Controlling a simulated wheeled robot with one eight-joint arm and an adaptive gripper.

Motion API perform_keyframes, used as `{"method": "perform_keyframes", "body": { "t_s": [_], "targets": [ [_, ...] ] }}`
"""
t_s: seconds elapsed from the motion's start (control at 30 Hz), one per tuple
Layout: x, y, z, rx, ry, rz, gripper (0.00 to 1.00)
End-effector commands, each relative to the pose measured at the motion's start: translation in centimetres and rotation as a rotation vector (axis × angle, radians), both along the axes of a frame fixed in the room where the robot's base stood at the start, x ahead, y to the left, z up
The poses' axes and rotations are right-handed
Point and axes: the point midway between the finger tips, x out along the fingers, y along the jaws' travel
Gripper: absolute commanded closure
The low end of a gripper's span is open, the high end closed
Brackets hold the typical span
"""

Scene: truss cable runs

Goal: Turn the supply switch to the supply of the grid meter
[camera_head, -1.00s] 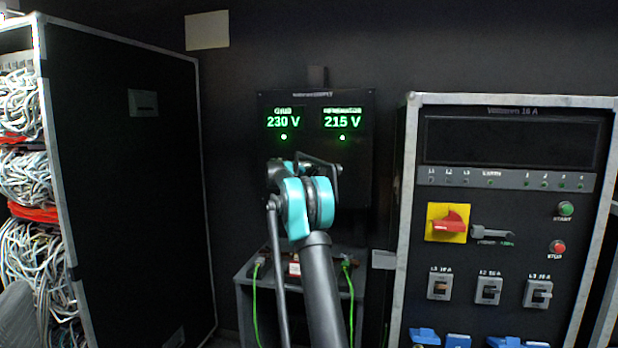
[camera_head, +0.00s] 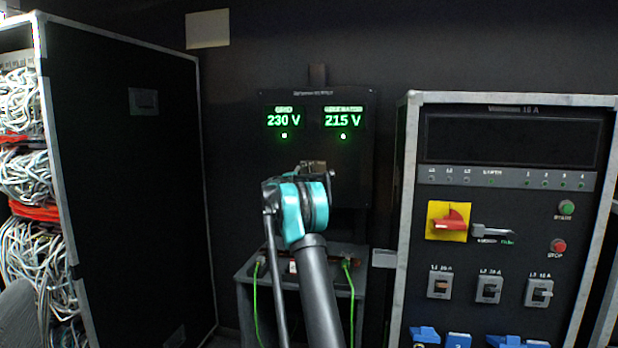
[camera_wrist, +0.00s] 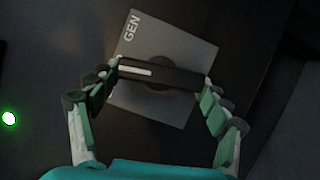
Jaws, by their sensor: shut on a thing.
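The supply switch has a black bar handle (camera_wrist: 180,76) with a white stripe near its left end, on a grey plate (camera_wrist: 190,35) in the wrist view. The plate reads GEN at its upper left corner; other lettering is not visible. My gripper (camera_wrist: 160,79) has one finger at each end of the handle and is shut on it. In the head view my arm hides most of the switch. Above it, the grid meter (camera_head: 284,121) reads 230 V and the generator meter (camera_head: 343,120) reads 215 V, each with a lit green lamp below.
A distribution cabinet (camera_head: 518,200) with a red-and-yellow rotary switch (camera_head: 449,221) and breakers stands at right. A black rack (camera_head: 125,200) with bundled cables (camera_head: 25,180) stands at left. A low grey box (camera_head: 300,258) with green cables stands below the meter panel.

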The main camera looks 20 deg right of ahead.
Motion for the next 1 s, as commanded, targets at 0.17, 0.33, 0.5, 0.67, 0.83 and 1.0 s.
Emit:
{"method": "perform_keyframes", "body": {
  "t_s": [0.17,0.33,0.5,0.67,0.83,1.0],
  "targets": [
    [-0.01,0.00,-0.30,-0.138,0.093,0.001,0.52],
    [-0.07,-0.06,-0.45,-0.260,0.177,0.001,0.52],
    [-0.10,-0.08,-0.57,-0.363,0.246,0.002,0.52],
    [-0.13,-0.10,-0.64,-0.435,0.295,0.002,0.52],
    [-0.15,-0.14,-0.66,-0.484,0.328,0.002,0.52],
    [-0.17,-0.17,-0.71,-0.505,0.343,0.002,0.52]
  ]
}}
